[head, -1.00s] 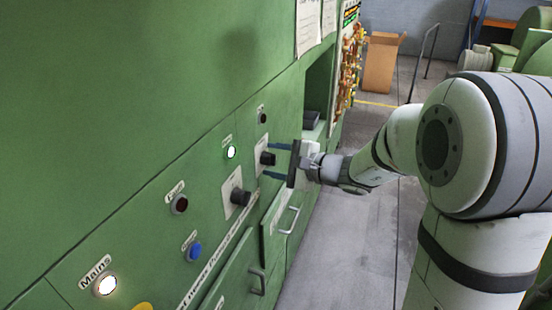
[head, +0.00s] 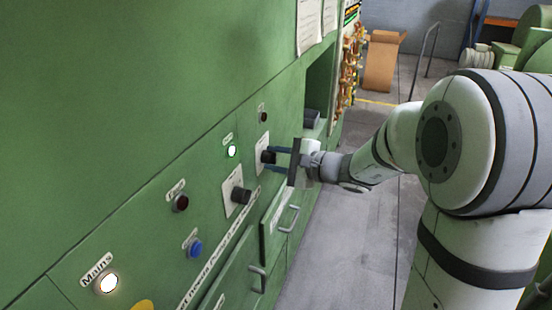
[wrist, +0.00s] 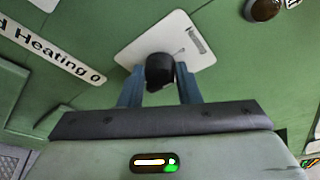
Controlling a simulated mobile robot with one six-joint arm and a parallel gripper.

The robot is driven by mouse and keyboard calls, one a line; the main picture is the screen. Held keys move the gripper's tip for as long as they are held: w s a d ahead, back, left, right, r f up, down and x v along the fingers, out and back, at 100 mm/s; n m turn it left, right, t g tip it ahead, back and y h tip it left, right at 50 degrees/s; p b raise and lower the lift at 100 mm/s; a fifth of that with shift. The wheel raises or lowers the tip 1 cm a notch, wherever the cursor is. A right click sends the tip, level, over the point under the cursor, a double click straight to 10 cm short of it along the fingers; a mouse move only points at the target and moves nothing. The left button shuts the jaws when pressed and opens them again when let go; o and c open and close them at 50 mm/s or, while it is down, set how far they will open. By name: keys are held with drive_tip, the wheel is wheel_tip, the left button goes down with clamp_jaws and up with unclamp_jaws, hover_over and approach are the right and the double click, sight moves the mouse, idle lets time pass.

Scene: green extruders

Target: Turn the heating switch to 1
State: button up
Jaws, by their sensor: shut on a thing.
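A black rotary switch knob (head: 265,157) stands out from a white plate (head: 263,141) on the green panel. In the wrist view the black knob (wrist: 159,71) sits between my two blue fingers, on its white plate (wrist: 190,50). My gripper (head: 275,157) reaches the panel from the right and is shut on the knob, a finger on each side. A label strip (wrist: 50,52) reading "Heating 0" lies left of the knob in the wrist view. The knob's exact setting cannot be read.
A second black knob (head: 239,195) on its own plate sits nearer along the panel. A lit green lamp (head: 231,151), a dark red button (head: 180,202), a blue button (head: 195,248) and the lit Mains lamp (head: 107,283) are on the panel. Drawer handles (head: 289,218) jut out below.

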drive_tip(key=shift+r, duration=0.1)
drive_tip(key=m+p, duration=0.1)
drive_tip(key=m+g+p, duration=0.1)
drive_tip(key=m+p, duration=0.1)
drive_tip(key=shift+w+d+r+g, duration=0.1)
drive_tip(key=shift+w+r+g, duration=0.05)
drive_tip(key=shift+r+g, duration=0.15)
drive_tip(key=shift+w+m+g+p, duration=0.1)
drive_tip(key=shift+m+g+p, duration=0.5)
drive_tip(key=shift+m+p, duration=0.45)
drive_tip(key=m+g+p, duration=0.1)
drive_tip(key=m+p, duration=0.1)
drive_tip(key=p, duration=0.1)
drive_tip(key=shift+w, duration=0.1)
drive_tip(key=shift+w+f+m+g+y+p, duration=0.15)
drive_tip(key=shift+m+g+y+p, duration=0.3)
drive_tip(key=shift+m+p, duration=0.3)
drive_tip(key=shift+d+f, duration=0.1)
drive_tip(key=o, duration=0.9)
drive_tip(key=shift+o, duration=0.2)
